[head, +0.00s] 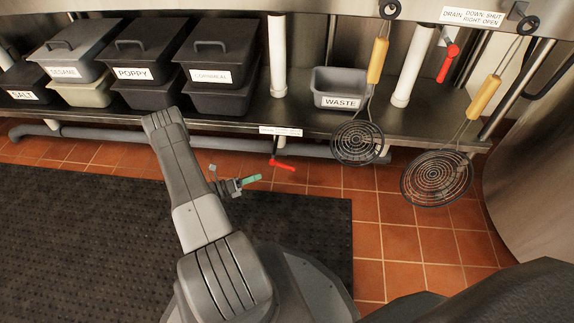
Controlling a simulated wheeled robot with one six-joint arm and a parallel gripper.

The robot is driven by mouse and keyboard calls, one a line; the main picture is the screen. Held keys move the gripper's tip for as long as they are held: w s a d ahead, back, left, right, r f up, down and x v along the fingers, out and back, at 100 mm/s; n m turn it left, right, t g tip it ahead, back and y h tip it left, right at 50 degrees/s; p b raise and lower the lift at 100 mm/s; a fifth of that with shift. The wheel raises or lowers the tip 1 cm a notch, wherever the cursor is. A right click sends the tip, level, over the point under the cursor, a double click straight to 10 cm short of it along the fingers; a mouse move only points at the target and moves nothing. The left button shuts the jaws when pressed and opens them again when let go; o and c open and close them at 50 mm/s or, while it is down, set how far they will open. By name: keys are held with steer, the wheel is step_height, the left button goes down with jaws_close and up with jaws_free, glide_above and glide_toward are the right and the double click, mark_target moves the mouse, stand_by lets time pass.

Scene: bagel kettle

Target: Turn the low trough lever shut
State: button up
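The low trough lever (284,165) is red and sits under the front edge of the steel shelf, low over the tiled floor. Its handle points right and slightly down from its pivot at the left end. A small white label (280,131) is on the shelf edge above it; its print is too small to read. My gripper (248,181), dark with a green part at its tip, is left of the lever and a little nearer to me, apart from it in the picture. The finger gap is too small to make out, and I see nothing held.
A second red lever (448,63) hangs at upper right by a drain label (473,17). Two skimmers (357,142) (437,178) hang at right. A waste bin (341,88) and lidded tubs (143,57) stand on the shelf (238,125). A grey pipe (110,138) runs below; a black mat (90,240) covers the floor.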

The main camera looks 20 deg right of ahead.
mark_target(285, 167)
steer(key=d+b, duration=0.3)
steer(key=d, duration=1)
steer(key=shift+s+d, duration=0.15)
steer(key=shift+s, duration=0.05)
jaws_close()
